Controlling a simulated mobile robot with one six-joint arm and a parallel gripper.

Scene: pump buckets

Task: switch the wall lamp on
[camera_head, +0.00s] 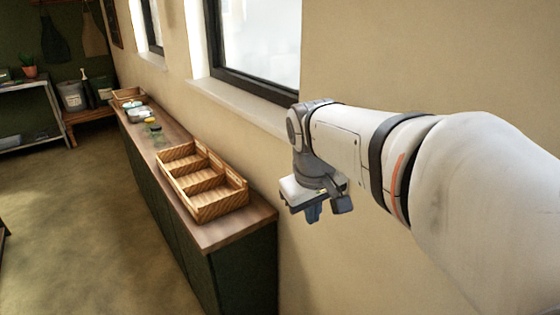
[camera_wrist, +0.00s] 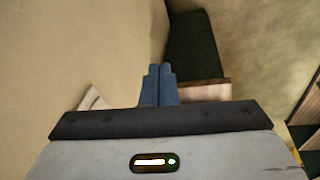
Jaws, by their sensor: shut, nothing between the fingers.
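My gripper (camera_head: 313,213) is at the end of my arm, in front of the beige wall and to the right of the counter's near end in the head view. Its two blue-grey fingers (camera_wrist: 160,84) are shut against each other in the wrist view, with nothing between them. I see no wall lamp and no clear switch in either view. A pale, slanted piece (camera_wrist: 92,98) shows partly behind my gripper in the wrist view; I cannot tell what it is.
A long dark green cabinet with a wooden top (camera_head: 236,232) runs along the wall. It bears a divided wooden tray (camera_head: 222,209) and small items farther back. A window (camera_head: 257,45) with a sill is above. A shelf (camera_head: 30,100) stands at the far left. The floor (camera_head: 75,210) beside the cabinet is clear.

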